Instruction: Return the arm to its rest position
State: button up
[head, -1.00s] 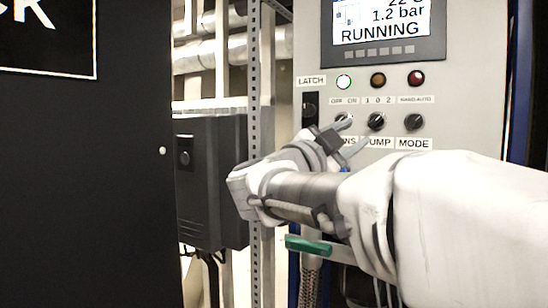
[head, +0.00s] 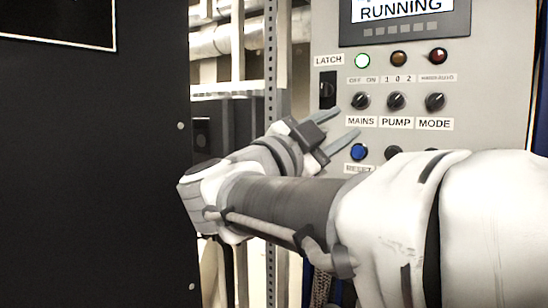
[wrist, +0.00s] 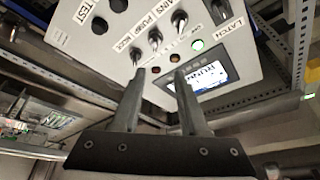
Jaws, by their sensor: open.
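My forearm hides the lower part of the panel in the head view.
A screen (head: 403,14) reads RUNNING, with a green lamp (head: 362,61) lit below it. The LATCH switch (head: 328,90) is at the panel's left edge. A perforated metal post (head: 271,110) and a black cabinet (head: 95,170) stand to the left.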

jog(key=w+a+f+n+t+y, duration=0.1)
jog(key=a+f+n+t+y, duration=0.15)
jog(key=n+y, duration=0.55)
jog(key=w+a+f+n+t+y, duration=0.1)
jog(key=w+a+n+t+y, duration=0.1)
jog(key=a+n+t+y, duration=0.4)
jog(key=s+d+f+n+g+y, duration=0.1)
jog(key=s+f+n+g+y, duration=0.2)
jog(key=f, duration=0.4)
jog(key=s+d+f+n+g+y, duration=0.2)
jog(key=f+g, duration=0.4)
jog(key=f, duration=0.1)
jog(key=s+d+f+g+h, duration=0.1)
jog(key=s+d+f+g, duration=0.3)
jog(key=s+f, duration=0.4)
jog(key=s+d+f+g+h, duration=0.2)
jog(key=s+d+f+g, duration=0.2)
jog(key=s+f, duration=0.4)
jog(key=shift+d, duration=0.35)
jog(key=shift+d, duration=0.1)
